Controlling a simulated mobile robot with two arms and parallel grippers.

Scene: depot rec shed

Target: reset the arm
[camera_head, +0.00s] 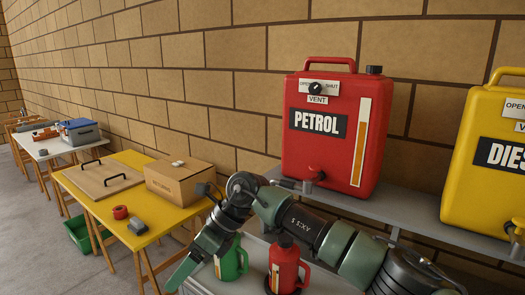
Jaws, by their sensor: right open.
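My right arm (330,242) comes in from the lower right, crosses in front of the grey shelf and bends down at its wrist. My right gripper (187,272) is at the lower middle-left, pointing down and left, open. It appears empty. It is in front of the yellow table's right end and left of a green jug (232,262), which the wrist partly covers. A red jug (285,266) stands just below the forearm. My left gripper is not in view.
A red petrol can (310,150) and a yellow diesel can (482,195) stand on the grey shelf (405,207) behind the arm. The yellow table (148,215) holds a cardboard box (178,180), a wooden board (100,178), red tape (120,212) and a grey block (137,226). Open floor lies left.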

